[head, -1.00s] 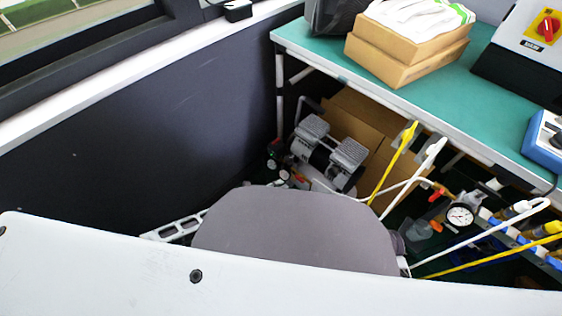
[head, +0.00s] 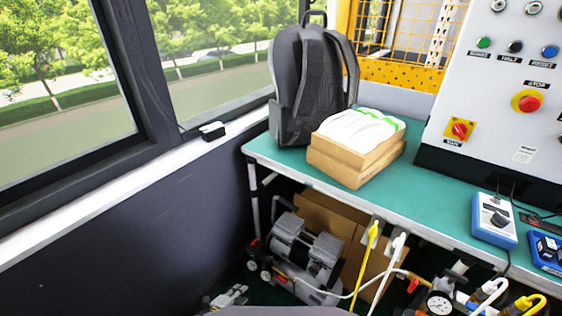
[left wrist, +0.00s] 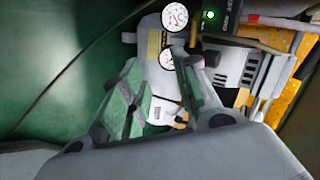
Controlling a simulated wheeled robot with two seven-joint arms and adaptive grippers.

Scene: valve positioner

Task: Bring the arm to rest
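My left gripper (left wrist: 157,72) shows large in the left wrist view. Its two fingers stand apart with a gap between them, and I see nothing gripped. Beyond the fingers is a pale device with two round white gauges (left wrist: 174,17), partly hidden by the fingers. In the head view a small grey part of what looks like my left gripper (head: 228,298) shows at the bottom edge, low beside the dark wall. My right gripper is in no view.
A green-topped bench (head: 285,160) holds a backpack (head: 305,85), cardboard boxes (head: 350,165), a blue-and-white meter (head: 494,220) and a control cabinet (head: 495,90). A compressor (head: 305,250), yellow and white hoses and a pressure gauge (head: 439,304) are below. A window sill runs along the left.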

